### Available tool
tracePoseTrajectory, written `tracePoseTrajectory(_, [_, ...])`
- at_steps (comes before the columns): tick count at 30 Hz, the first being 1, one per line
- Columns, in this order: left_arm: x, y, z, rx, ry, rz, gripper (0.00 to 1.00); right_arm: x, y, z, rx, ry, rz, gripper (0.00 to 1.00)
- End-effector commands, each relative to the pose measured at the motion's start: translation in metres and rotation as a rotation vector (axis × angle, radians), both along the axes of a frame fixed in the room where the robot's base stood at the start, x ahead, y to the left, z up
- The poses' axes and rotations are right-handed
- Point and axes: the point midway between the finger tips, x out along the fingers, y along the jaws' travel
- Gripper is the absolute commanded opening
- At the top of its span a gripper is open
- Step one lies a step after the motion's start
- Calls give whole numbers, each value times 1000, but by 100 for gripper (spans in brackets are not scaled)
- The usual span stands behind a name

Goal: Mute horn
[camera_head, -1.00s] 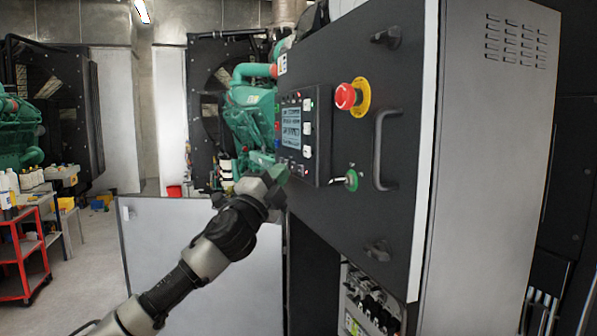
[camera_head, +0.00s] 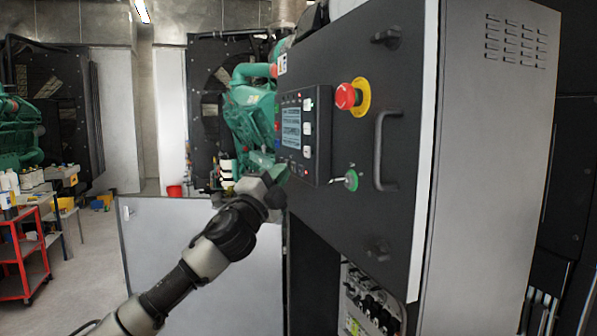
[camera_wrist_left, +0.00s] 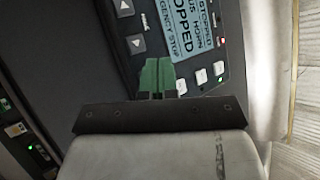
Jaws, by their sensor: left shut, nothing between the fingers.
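The controller panel (camera_head: 304,136) is a dark unit with a lit screen (camera_head: 291,127) and small buttons, set in the black cabinet front. In the left wrist view, the screen (camera_wrist_left: 190,35) carries large text, partly readable as "EMERGENCY STOP". Pale buttons (camera_wrist_left: 201,76) line its lower edge, and arrow buttons (camera_wrist_left: 136,43) sit beside it. My left gripper (camera_head: 281,172) is shut and empty, its green fingertips (camera_wrist_left: 157,74) at the panel's lower left corner among the buttons. I cannot tell whether they touch. No horn-mute button can be made out. My right gripper is not in view.
A green engine (camera_head: 252,115) stands behind. A red cart (camera_head: 22,255) stands at left.

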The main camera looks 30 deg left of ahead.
Motion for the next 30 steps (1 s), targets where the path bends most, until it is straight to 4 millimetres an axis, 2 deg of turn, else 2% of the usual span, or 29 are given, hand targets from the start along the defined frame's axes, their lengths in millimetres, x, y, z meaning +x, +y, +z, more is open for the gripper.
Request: tracePoseTrajectory(30, [7,-6,0,0,0,0,0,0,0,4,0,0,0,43])
